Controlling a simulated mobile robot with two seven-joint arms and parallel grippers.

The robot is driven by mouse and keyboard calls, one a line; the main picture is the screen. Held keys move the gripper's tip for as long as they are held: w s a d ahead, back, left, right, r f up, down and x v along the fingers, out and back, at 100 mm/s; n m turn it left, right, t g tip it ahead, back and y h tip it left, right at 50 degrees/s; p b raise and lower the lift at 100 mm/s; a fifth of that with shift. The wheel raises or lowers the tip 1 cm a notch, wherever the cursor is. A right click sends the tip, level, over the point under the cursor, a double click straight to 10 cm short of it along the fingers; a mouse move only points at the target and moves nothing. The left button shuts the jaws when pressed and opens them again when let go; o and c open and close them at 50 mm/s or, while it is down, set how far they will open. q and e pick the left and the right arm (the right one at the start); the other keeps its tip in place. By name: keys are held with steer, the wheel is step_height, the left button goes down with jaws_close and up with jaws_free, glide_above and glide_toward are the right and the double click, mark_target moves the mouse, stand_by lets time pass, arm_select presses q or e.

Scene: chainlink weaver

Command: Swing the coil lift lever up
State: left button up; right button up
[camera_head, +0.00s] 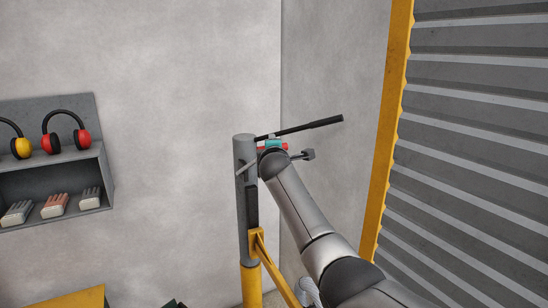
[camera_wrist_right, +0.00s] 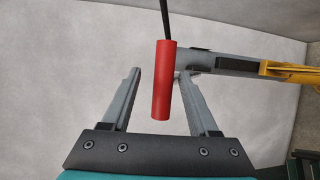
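The lever's red cylindrical grip (camera_wrist_right: 163,85) hangs from a thin dark rod (camera_wrist_right: 165,18) in the right wrist view. My right gripper (camera_wrist_right: 159,74) is open, with one finger on each side of the red grip. Gaps show between the grip and both fingers. In the head view, my right arm's end is at the top of a grey and yellow post (camera_head: 246,210). It hides most of the red grip there, with only small bits of red showing. My left gripper is not in view.
A dark rod with a thick black end (camera_head: 326,122) sticks out rightward from near the post top. A yellow rail (camera_head: 272,268) slopes down from the post. A shelf (camera_head: 110,185) with ear defenders and gloves is at left. A ribbed shutter (camera_head: 475,150) is at right.

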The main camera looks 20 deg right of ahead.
steer(key=b+v, duration=0.1)
steer(key=v, duration=1.3)
steer(key=shift+w+r, duration=0.1)
stand_by(0.4)
